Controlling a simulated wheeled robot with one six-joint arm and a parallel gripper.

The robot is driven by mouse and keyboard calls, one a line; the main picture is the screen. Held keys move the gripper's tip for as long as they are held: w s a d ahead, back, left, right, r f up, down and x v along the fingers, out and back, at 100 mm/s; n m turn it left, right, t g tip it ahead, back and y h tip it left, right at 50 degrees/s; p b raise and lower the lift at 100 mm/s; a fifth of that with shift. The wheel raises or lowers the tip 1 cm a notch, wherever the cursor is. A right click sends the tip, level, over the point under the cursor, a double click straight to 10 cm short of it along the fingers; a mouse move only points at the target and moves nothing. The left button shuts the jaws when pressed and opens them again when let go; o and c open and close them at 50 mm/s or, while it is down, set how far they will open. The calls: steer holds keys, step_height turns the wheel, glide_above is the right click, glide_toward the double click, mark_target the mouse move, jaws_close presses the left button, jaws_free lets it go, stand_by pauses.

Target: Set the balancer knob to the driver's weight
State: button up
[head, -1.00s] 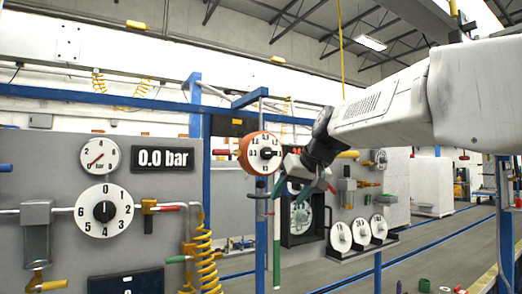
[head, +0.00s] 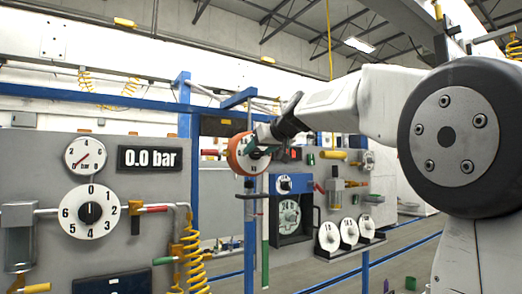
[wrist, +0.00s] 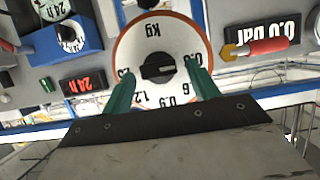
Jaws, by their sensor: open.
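The balancer (head: 236,160) is an orange drum with a white dial, hanging from the blue frame. In the wrist view its dial (wrist: 140,45) appears upside down, marked Kg, with numbers including 0.9 and 1.2. The black balancer knob (wrist: 158,67) is at its centre, with a small pale mark at its right end. My gripper (wrist: 161,76) is open, its green fingers on either side of the knob, over the dial's face. They look apart from the knob. In the head view my gripper (head: 254,148) covers part of the dial.
A panel on the left holds a pressure gauge (head: 85,154), a 0.0 bar display (head: 148,158) and a numbered dial (head: 72,218). A blue dial unit (head: 300,183) and several white discs (head: 329,237) stand right of the balancer. A thin pole (head: 265,235) hangs below it.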

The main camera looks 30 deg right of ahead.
steer(key=shift+c, duration=0.3)
steer(key=c, duration=0.9)
steer(key=shift+c, duration=0.2)
steer(key=shift+d+m, duration=0.1)
steer(key=shift+m, duration=0.2)
steer(key=shift+d+f+m+y, duration=0.1)
steer(key=shift+d+m+y, duration=0.15)
steer(key=shift+m+y, duration=0.9)
steer(key=shift+w+d+f+m+y, duration=0.1)
steer(key=shift+m+y, duration=0.4)
steer(key=shift+m, duration=0.3)
steer(key=shift+d+f+m+y, duration=0.1)
steer(key=shift+m+y, duration=0.35)
steer(key=shift+m, duration=0.3)
